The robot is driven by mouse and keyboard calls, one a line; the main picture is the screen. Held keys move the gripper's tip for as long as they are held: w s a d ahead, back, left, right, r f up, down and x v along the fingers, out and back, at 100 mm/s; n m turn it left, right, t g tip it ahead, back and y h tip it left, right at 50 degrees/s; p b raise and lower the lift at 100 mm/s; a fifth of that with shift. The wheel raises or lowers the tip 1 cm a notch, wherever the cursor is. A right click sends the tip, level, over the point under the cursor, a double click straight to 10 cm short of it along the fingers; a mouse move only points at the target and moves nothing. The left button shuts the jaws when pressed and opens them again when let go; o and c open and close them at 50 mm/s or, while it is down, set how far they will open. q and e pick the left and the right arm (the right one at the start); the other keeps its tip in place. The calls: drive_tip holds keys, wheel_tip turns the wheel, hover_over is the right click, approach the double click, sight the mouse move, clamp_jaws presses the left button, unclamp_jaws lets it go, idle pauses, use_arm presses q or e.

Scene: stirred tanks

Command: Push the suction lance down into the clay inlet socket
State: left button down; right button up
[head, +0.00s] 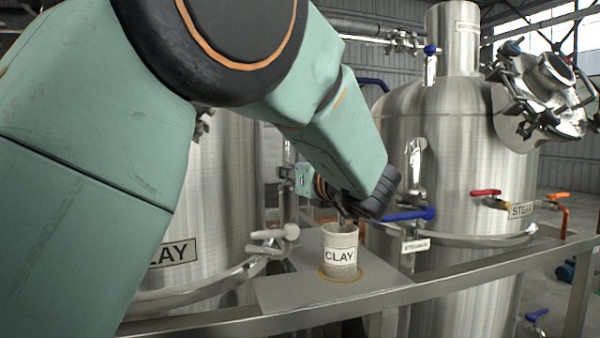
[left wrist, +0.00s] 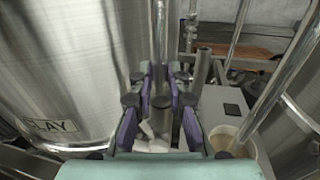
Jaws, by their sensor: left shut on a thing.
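My left arm comes in from the left in the head view and its forearm hides most of the gripper. In the left wrist view my left gripper (left wrist: 160,82) has its purple fingers with dark pads around a slim grey upright part, which I take for the suction lance (left wrist: 160,106). The gripper is shut on it. Its lower end and the clay inlet socket cannot be made out. The beige pot marked CLAY (head: 340,240) stands upright on the grey shelf plate (head: 290,293), and its open top shows in the left wrist view (left wrist: 254,149). My right gripper is not in view.
A steel tank marked CLAY (head: 225,170) stands at the left, another tank (head: 450,150) at the right. Blue (head: 408,214) and red (head: 486,192) valve handles stick out near it. A steel rail (head: 470,270) runs along the front. A bright pipe (left wrist: 275,78) slants down near the pot.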

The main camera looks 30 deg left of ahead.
use_arm(q)
drive_tip(key=shift+f, duration=0.25)
drive_tip(key=c, duration=1.2)
unclamp_jaws()
